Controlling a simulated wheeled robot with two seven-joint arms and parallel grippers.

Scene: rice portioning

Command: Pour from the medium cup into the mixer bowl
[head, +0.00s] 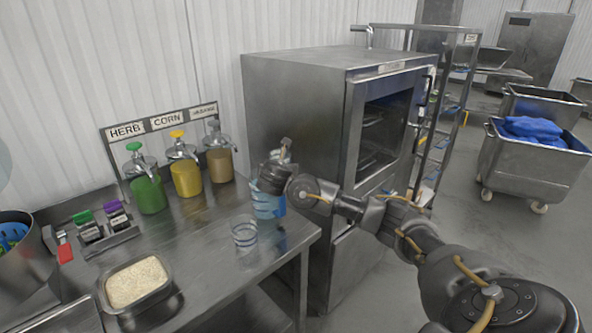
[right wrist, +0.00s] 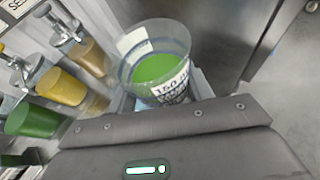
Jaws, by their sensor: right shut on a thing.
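My right gripper (head: 272,182) is shut on a clear cup (head: 266,207) above the right end of the steel table. In the right wrist view the cup (right wrist: 152,60) has green liquid inside and a white label reading "150". It looks roughly upright, and its size name cannot be read. A large round steel bowl (head: 22,272) with something blue and green inside is cut off at the left edge; I cannot tell if it is the mixer bowl. My left gripper is not in view.
Another clear cup (head: 244,236) stands on the steel table (head: 205,262). Herb (head: 146,190), corn (head: 186,178) and brown (head: 219,164) pump dispensers line the back. A rice tray (head: 165,292) is at the front. A steel oven (head: 300,130) stands right of the table.

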